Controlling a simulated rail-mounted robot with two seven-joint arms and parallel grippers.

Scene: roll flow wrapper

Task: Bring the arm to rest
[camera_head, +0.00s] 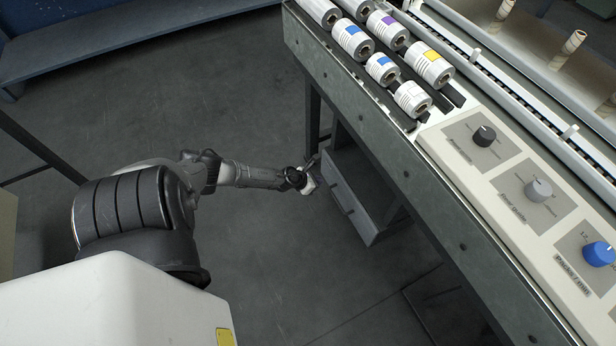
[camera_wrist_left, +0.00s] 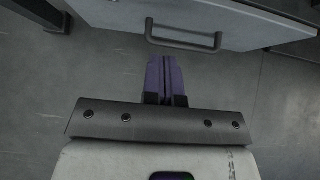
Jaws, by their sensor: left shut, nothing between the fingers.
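My left arm reaches in from the lower left in the head view, low beside the machine. Its gripper (camera_head: 314,161) is near the front of a grey drawer cabinet under the machine. In the left wrist view the two purple fingers of the left gripper (camera_wrist_left: 164,62) lie together, shut with nothing between them. They point toward the drawer handle (camera_wrist_left: 184,38); I cannot tell the exact gap. My right gripper is in neither view.
The machine (camera_head: 400,170) runs diagonally along the right, with several film rolls (camera_head: 382,69) and a knob panel (camera_head: 520,180) on top. The drawer cabinet (camera_head: 365,195) stands under it. A blue-grey bench (camera_head: 90,50) is at the back left. The floor between is clear.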

